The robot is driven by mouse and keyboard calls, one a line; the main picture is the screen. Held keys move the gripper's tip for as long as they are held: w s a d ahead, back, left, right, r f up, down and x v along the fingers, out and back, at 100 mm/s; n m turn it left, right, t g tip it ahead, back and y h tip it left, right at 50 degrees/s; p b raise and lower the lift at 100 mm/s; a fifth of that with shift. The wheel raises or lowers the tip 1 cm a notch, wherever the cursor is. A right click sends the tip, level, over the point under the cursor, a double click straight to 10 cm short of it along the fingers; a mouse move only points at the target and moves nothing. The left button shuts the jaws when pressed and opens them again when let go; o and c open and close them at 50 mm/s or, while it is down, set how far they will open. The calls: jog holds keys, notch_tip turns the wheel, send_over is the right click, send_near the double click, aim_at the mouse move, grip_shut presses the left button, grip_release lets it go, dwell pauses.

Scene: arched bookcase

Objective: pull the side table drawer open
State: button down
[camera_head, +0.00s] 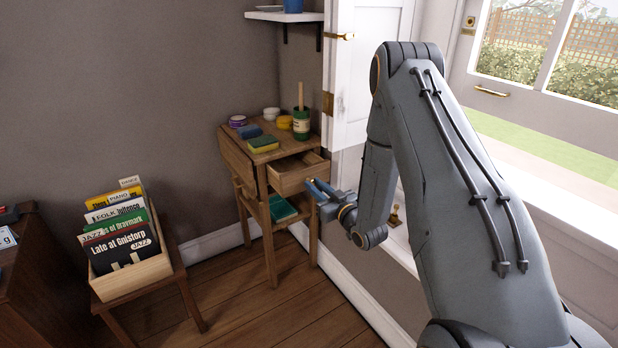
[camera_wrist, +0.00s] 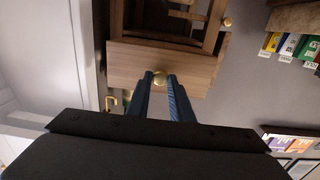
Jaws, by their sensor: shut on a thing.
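The wooden side table (camera_head: 239,149) stands against the wall in the head view. Its drawer (camera_head: 292,182) juts out of the front, partly open, and I can see into its top. In the wrist view the drawer front (camera_wrist: 196,70) faces me with a round brass knob (camera_wrist: 159,77) at its middle. My gripper (camera_head: 314,188) is at the drawer front. In the wrist view the blue fingertips of my gripper (camera_wrist: 160,82) are shut on the knob, one on each side. The knob is hidden in the head view.
Sponges (camera_head: 262,143), a green jar (camera_head: 301,124) and small tubs stand on the table top. A green book (camera_head: 281,208) lies on the lower shelf. A record crate (camera_head: 134,277) on a stool is at the left. The door frame and wall are close at the right. Floor in front is clear.

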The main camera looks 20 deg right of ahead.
jog(key=shift+p+v, duration=0.75)
jog(key=shift+v, duration=1.8)
jog(key=c, duration=1.6)
grip_release()
jog(key=shift+s, duration=0.1)
jog(key=v, duration=0.7)
jog(key=shift+s+d, duration=0.2)
jog(key=shift+s, duration=0.05)
